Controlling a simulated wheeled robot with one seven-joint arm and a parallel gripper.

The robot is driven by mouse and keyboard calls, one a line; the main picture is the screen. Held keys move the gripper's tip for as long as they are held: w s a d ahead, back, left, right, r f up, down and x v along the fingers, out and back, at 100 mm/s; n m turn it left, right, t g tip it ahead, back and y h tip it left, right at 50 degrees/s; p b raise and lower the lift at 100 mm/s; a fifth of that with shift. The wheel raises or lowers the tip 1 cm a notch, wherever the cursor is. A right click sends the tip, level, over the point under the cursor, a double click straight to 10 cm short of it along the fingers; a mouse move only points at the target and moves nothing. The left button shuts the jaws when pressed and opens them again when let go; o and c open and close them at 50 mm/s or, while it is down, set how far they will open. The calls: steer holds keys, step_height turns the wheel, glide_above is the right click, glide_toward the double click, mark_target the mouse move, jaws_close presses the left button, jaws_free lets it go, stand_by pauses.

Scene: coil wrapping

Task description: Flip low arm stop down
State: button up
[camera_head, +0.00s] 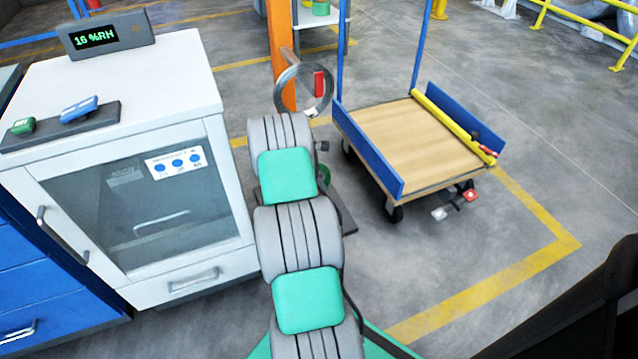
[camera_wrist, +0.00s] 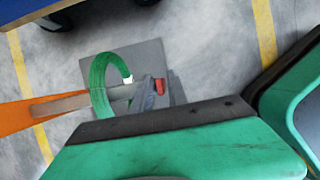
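An orange post (camera_wrist: 15,114) carries a grey arm (camera_wrist: 62,104) in the wrist view, with a green ring (camera_wrist: 108,66) around it. A small red stop (camera_wrist: 159,87) shows near the arm's end; its pose up or down is unclear. In the head view, the post (camera_head: 280,48) has a grey metal ring (camera_head: 282,82) on its upper part, with a red upright stop (camera_head: 319,84) beside it. A lower green ring (camera_head: 324,174) is partly hidden behind my grey and teal arm. The low arm and its stop are hidden there.
A white cabinet (camera_head: 110,65) stands at left with a humidity display (camera_head: 107,36) on top. A wood-topped cart (camera_head: 410,142) with blue ends stands right of the post. A grey base plate (camera_wrist: 138,60) lies under the arm. Open floor lies front right.

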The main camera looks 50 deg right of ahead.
jaws_close()
steer(key=shift+s+r, duration=0.1)
stand_by(0.4)
steer(key=s+a+f+m+t+h+b, duration=0.2)
steer(key=s+f+m+t+h+b, duration=0.2)
steer(key=t+h+b, duration=0.5)
steer(key=f+t+h, duration=0.1)
steer(key=t, duration=0.3)
steer(key=shift+s+a+f+b, duration=0.2)
steer(key=shift+a+f+b, duration=0.1)
steer(key=shift+a+b, duration=0.05)
stand_by(0.4)
steer(key=shift+h, duration=0.4)
